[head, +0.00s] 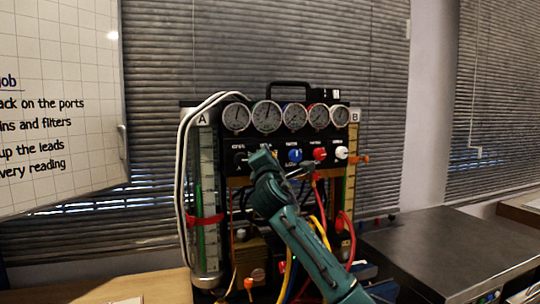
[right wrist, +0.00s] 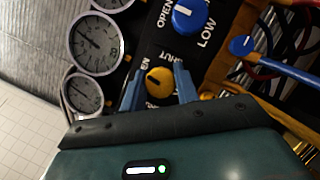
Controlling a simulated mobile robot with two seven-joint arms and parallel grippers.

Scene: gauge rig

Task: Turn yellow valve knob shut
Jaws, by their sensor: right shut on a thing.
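The yellow valve knob (right wrist: 159,82) sits on the rig's black panel between the two blue fingertips of my right gripper (right wrist: 158,84) in the right wrist view. The fingers are closed in on the knob, one at each side. In the head view my right arm (head: 290,218) reaches up to the panel and its gripper end hides the yellow knob. The printed words around the knob are partly covered by the fingers. My left gripper is in neither view.
A blue knob (right wrist: 188,16) is beside the yellow one; red (head: 320,154) and white (head: 341,152) knobs are farther right. Round gauges (head: 266,116) line the panel top. Coloured hoses hang below. A dark bench (head: 450,250) stands right, a whiteboard (head: 60,90) left.

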